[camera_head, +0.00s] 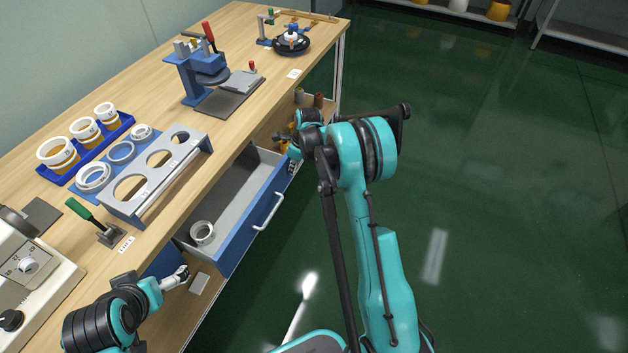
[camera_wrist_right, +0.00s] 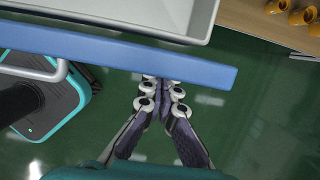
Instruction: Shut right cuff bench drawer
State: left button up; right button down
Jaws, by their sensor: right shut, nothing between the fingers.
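The bench drawer (camera_head: 232,235) is pulled out from under the bench top. In the right wrist view the blue drawer front (camera_wrist_right: 120,55) crosses the picture. My right gripper (camera_wrist_right: 161,82) is shut and empty, with its fingertips at the lower edge of that front, near its right end. I cannot tell if they touch. In the head view my right arm hides most of that gripper. My left gripper (camera_head: 180,274) is low beside the bench; its jaws are too small to read.
The wooden bench top (camera_head: 165,215) carries a ring rack (camera_head: 160,175), a blue tray of cups (camera_head: 85,148) and a blue press (camera_head: 200,75). An open shelf with orange-brown parts (camera_head: 312,100) is beyond the drawer. The green floor to the right is clear.

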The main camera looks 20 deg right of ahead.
send_over(257, 168)
jog(key=shift+s+d+p, duration=0.15)
jog(key=shift+d+p, duration=0.15)
jog(key=shift+p, duration=0.15)
jog(key=shift+w+a, duration=0.15)
jog(key=shift+w, duration=0.05)
jog(key=shift+r, duration=0.1)
